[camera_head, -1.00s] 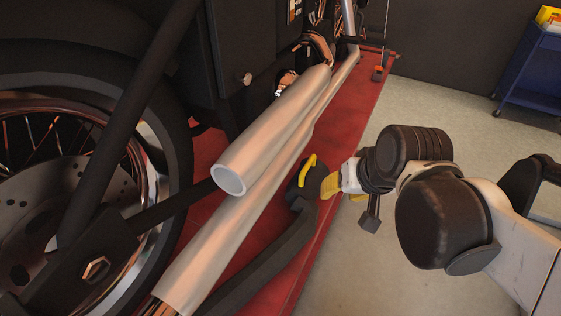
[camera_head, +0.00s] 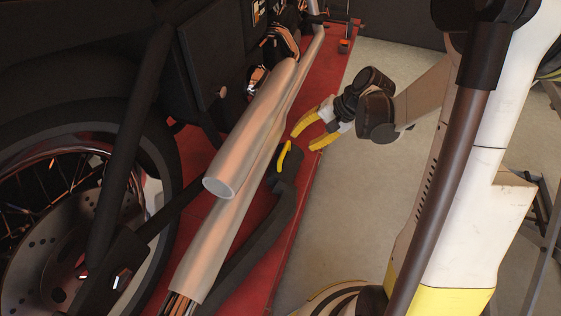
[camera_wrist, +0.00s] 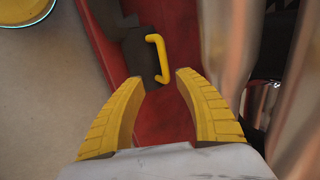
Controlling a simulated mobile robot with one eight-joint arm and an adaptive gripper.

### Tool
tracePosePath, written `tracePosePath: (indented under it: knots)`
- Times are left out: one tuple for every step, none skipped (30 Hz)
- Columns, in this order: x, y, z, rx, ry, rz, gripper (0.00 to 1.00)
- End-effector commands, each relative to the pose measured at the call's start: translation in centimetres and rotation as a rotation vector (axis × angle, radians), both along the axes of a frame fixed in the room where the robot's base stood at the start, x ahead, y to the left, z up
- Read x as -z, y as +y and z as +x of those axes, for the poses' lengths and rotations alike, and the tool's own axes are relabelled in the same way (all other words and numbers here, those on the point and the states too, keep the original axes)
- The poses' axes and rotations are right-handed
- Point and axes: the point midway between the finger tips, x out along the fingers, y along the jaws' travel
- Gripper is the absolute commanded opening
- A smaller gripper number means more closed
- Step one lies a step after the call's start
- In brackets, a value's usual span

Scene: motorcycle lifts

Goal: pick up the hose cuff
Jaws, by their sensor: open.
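The hose cuff (camera_head: 286,178) is dark, with a yellow handle (camera_head: 283,157), at the upper end of a black hose. It lies beside the exhaust pipes on the red lift surface. The cuff also shows in the wrist view (camera_wrist: 133,48), with its bracket-shaped yellow handle (camera_wrist: 161,56) near the top middle. My gripper (camera_head: 301,142) is open, with yellow fingers, just up and to the right of the handle in the head view. In the wrist view my gripper (camera_wrist: 158,78) has its fingertips on either side of the handle's lower end, with nothing gripped. Contact cannot be told.
Silver exhaust pipes (camera_head: 246,138) run close to the left of the cuff and show at the right of the wrist view (camera_wrist: 228,55). A spoked motorcycle wheel (camera_head: 75,230) stands at left. The black hose (camera_head: 262,238) curves down. Grey floor (camera_head: 345,215) to the right is open.

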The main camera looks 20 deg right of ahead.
Motion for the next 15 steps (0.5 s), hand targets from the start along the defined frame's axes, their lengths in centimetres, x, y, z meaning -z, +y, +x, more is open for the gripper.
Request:
tracePosePath:
  knots:
    - [0.9,0.5,0.3,-0.003,0.001,0.000,0.39]
    - [1.4,0.7,0.4,-0.004,0.001,-0.001,0.39]
    - [2.0,1.0,0.7,-0.003,0.000,-0.001,0.39]
    - [2.4,1.2,0.9,-0.003,0.000,-0.001,0.39]
    - [2.8,1.5,1.1,-0.003,-0.001,-0.002,0.39]
    - [3.3,1.7,1.2,-0.002,-0.001,-0.002,0.39]
    - [3.5,1.9,1.3,-0.002,0.000,-0.003,0.39]
    - [3.7,2.0,1.4,-0.001,0.000,-0.003,0.39]
    - [3.9,2.1,1.5,-0.001,0.000,-0.003,0.39]
    - [4.0,2.2,1.6,-0.001,0.000,-0.003,0.39]
    - [4.2,2.4,1.7,-0.002,0.000,-0.002,0.39]
    - [4.4,2.6,1.9,-0.002,0.000,-0.003,0.39]
    - [4.7,2.8,2.1,-0.003,-0.001,-0.003,0.39]
    - [5.1,3.1,2.3,-0.004,0.000,-0.002,0.39]
    - [5.5,3.4,2.7,-0.003,-0.001,-0.003,0.39]
